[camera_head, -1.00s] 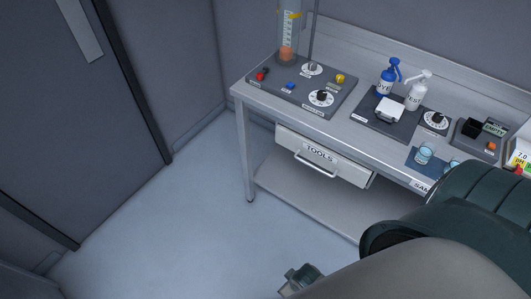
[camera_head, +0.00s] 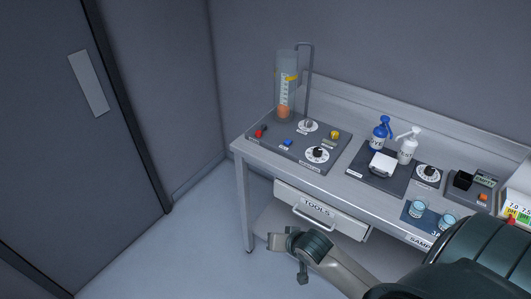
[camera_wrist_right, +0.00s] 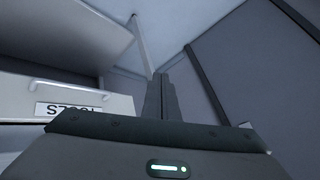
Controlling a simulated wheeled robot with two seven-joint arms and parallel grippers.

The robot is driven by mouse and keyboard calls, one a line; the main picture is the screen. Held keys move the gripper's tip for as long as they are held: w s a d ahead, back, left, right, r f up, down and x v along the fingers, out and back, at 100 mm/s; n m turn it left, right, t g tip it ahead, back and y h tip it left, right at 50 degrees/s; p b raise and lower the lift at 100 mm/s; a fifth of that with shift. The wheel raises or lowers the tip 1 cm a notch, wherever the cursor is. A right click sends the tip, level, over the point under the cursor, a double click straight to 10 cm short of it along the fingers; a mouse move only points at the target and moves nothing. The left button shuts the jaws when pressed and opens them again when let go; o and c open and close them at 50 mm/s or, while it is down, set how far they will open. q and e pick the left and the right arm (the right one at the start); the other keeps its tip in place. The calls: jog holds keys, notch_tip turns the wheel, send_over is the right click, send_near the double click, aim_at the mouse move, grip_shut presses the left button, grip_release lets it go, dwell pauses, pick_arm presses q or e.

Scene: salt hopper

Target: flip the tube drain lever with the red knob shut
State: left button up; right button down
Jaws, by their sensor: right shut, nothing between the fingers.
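The red knob (camera_head: 260,133) of the tube drain lever is at the left end of the dark control panel (camera_head: 297,159) on the bench. It is small, and I cannot tell the lever's exact angle. Above the panel stands the clear tube (camera_head: 286,90) with orange contents low in it. My left gripper is not in view.
The tools drawer (camera_head: 318,209) is under the bench top (camera_head: 335,186). A blue button (camera_head: 288,142), a yellow knob (camera_head: 334,134) and a dial (camera_head: 317,154) share the panel. Pump bottles (camera_head: 380,134) stand farther right. The floor left of the bench is clear, up to a dark door (camera_head: 60,150).

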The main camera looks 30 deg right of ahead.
jog(key=w+d+r+m+t, duration=0.2)
jog(key=w+d+r+m, duration=0.25)
jog(key=w, duration=0.25)
jog(key=w+d+r+m+t, duration=0.25)
jog(key=w+d+r, duration=0.2)
jog(key=w, duration=0.25)
jog(key=m+t, duration=0.2)
jog(key=m, duration=0.3)
send_near(260, 136)
jog(key=shift+g, duration=0.25)
jog(key=v, duration=0.4)
jog(key=shift+w+r, duration=0.1)
jog(key=shift+r, duration=0.2)
jog(key=shift+w+a, duration=0.1)
jog(key=shift+w, duration=0.05)
jog(key=shift+w+f+p, duration=0.15)
jog(key=shift+w+p, duration=0.25)
jog(key=shift+w, duration=0.1)
jog(key=p+x, duration=0.2)
jog(key=x, duration=0.4)
jog(key=shift+w+f, duration=0.25)
jog(key=shift+w, duration=0.1)
jog(key=shift+x, duration=0.95)
